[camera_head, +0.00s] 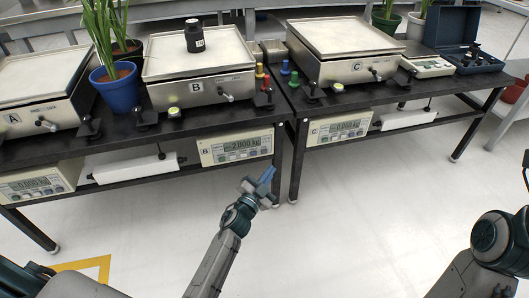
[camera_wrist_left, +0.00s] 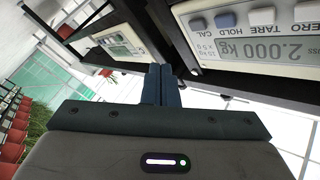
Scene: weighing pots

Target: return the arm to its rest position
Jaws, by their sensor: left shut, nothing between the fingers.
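My left gripper (camera_head: 267,174) is in front of the table, below the tabletop and beside the lower right of the scale B display (camera_head: 236,148). Its fingers are shut with nothing between them; the shut fingers also show in the left wrist view (camera_wrist_left: 161,84). In that view the B display (camera_wrist_left: 252,38) reads 2.000 kg, close above and right of the fingers. My right arm (camera_head: 490,250) shows at the lower right edge, but its gripper is out of the picture.
Scale B (camera_head: 200,89) carries a black weight (camera_head: 194,36). Scale A (camera_head: 40,117) and scale C (camera_head: 358,70) have bare plates. A blue pot with a plant (camera_head: 117,88) stands between A and B. A blue case (camera_head: 451,33) is at the right. The floor (camera_head: 350,220) in front is clear.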

